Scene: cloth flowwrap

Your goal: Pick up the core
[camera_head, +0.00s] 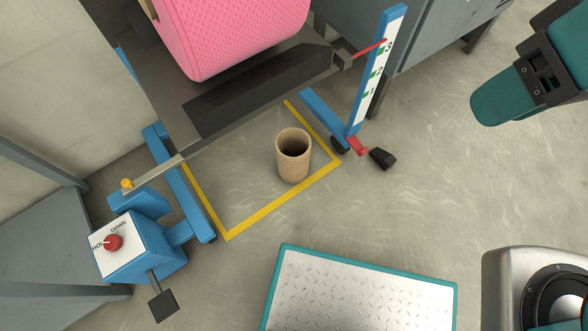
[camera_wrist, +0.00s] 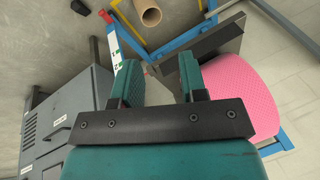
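The core is a brown hollow tube (camera_head: 293,160). It stands upright on the floor, inside the yellow marked corner, with its dark open end facing up. It also shows at the top of the wrist view (camera_wrist: 148,14), partly hidden by the frame edge. My gripper (camera_wrist: 160,76) shows two teal fingers held apart with nothing between them. The core is well beyond the fingertips and not touched. In the head view, a teal part of my arm is at the upper right, far from the core.
A pink roll (camera_head: 235,32) rests on a blue lift frame (camera_head: 182,190) behind the core. A numbered post (camera_head: 377,70) and a black pedal (camera_head: 382,158) are at its right. A metal platform (camera_head: 360,295) lies in front.

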